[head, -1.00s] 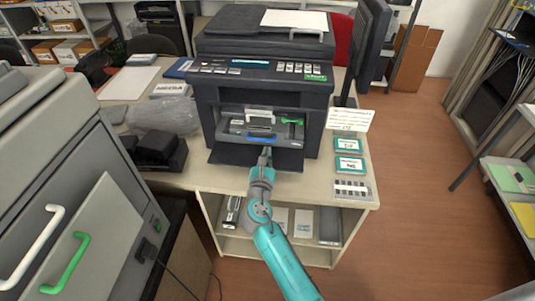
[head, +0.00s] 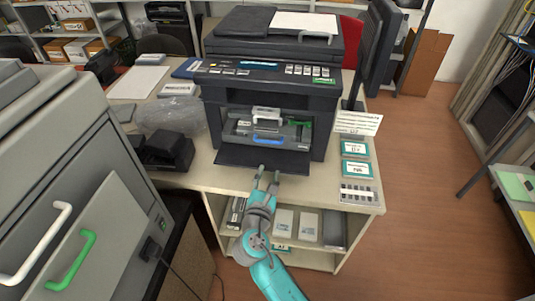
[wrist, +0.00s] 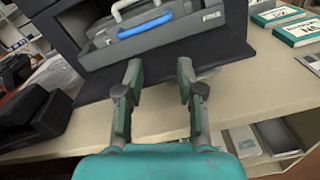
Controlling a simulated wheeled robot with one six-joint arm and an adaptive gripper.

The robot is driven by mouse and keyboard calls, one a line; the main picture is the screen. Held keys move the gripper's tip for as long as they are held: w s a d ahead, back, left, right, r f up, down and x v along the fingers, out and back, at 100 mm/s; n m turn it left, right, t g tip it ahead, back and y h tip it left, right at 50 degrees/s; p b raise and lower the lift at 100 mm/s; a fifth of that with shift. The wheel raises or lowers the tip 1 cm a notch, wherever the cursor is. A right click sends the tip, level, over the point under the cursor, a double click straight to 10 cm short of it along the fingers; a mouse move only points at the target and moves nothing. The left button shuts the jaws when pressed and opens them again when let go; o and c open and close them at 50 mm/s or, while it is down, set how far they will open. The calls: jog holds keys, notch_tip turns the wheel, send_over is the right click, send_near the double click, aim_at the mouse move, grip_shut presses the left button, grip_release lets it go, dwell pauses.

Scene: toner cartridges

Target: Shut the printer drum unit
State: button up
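The dark printer (head: 270,85) stands on the table with its front flap (head: 262,160) folded down. The grey drum unit (head: 285,134) shows in the printer's front opening, with a blue handle (head: 267,141), a white handle and a green lever (head: 306,125). In the wrist view the drum unit (wrist: 182,33) is ahead, with its blue handle (wrist: 146,26) facing me. My gripper (head: 266,174) is in front of the flap's front edge, fingers apart and empty. The wrist view shows the same open fingers (wrist: 159,80), clear of the handle.
Teal-and-white boxes (head: 357,168) lie on the table to the right of the printer. A black device (head: 168,150) and a clear plastic bag (head: 170,115) lie to the left. A large grey cabinet (head: 75,150) stands close on the left. Below the tabletop is a shelf with boxes.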

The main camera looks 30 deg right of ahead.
notch_tip(320, 180, up, 4)
jog(key=w+m+g+y, duration=0.1)
jog(key=w+m, duration=0.2)
jog(key=m, duration=1.1)
jog(key=x, duration=0.6)
jog(key=f+x, duration=0.1)
jog(key=x, duration=0.3)
jog(key=shift+w+a, duration=0.1)
jog(key=shift+a, duration=0.25)
grip_shut()
